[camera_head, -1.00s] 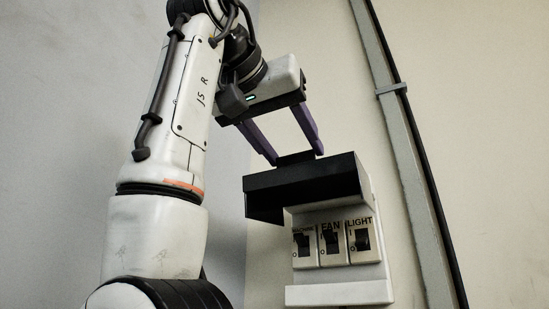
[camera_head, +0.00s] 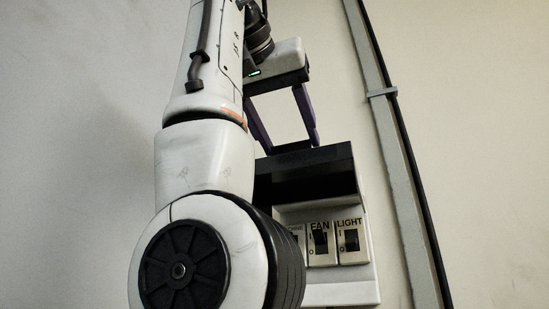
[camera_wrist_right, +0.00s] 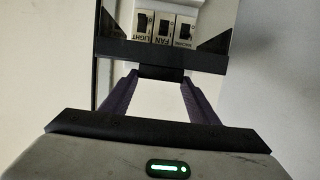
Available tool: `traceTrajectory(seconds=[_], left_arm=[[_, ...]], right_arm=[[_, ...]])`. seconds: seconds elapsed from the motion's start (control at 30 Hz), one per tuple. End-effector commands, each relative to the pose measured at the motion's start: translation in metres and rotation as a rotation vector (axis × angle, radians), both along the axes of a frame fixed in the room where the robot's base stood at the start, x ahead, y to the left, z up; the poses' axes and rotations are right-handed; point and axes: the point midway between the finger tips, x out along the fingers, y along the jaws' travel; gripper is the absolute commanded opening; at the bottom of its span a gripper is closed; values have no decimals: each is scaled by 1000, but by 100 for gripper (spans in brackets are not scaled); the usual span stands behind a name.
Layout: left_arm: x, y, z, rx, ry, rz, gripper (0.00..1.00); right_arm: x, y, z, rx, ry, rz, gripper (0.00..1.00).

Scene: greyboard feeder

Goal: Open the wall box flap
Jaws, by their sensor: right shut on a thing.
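The wall box (camera_head: 371,265) is a pale box on the wall. Its black flap (camera_head: 308,170) stands raised above the switches, and the flap also shows in the right wrist view (camera_wrist_right: 205,57). My right gripper (camera_head: 291,146) has purple fingers and is shut on the small black tab (camera_head: 293,146) at the flap's edge. In the right wrist view the fingertips (camera_wrist_right: 161,74) sit at both ends of that tab (camera_wrist_right: 161,72). The FAN switch (camera_head: 321,241) and LIGHT switch (camera_head: 350,241) are uncovered. My left gripper is not in view.
A grey vertical conduit (camera_head: 396,160) with a clamp (camera_head: 382,92) runs along the wall right of the box. My right arm covers the box's left part and most of the leftmost switch. The wall at far left is bare.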

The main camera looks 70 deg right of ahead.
Motion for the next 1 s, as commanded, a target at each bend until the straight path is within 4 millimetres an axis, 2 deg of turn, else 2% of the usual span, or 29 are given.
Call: traceTrajectory(seconds=[0.1, 0.13, 0.23, 0.77, 1.0], left_arm=[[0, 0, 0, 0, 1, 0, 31], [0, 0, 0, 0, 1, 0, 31], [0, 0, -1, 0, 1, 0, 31], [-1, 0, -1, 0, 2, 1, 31], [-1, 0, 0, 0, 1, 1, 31]], right_arm=[[0, -1, -2, 9, -1, 1, 14], [0, -1, -2, 9, -1, 1, 56], [0, -1, -2, 7, -1, 1, 73], [1, 0, -1, 0, 1, 0, 73], [9, 1, -4, -22, 1, 1, 73]])
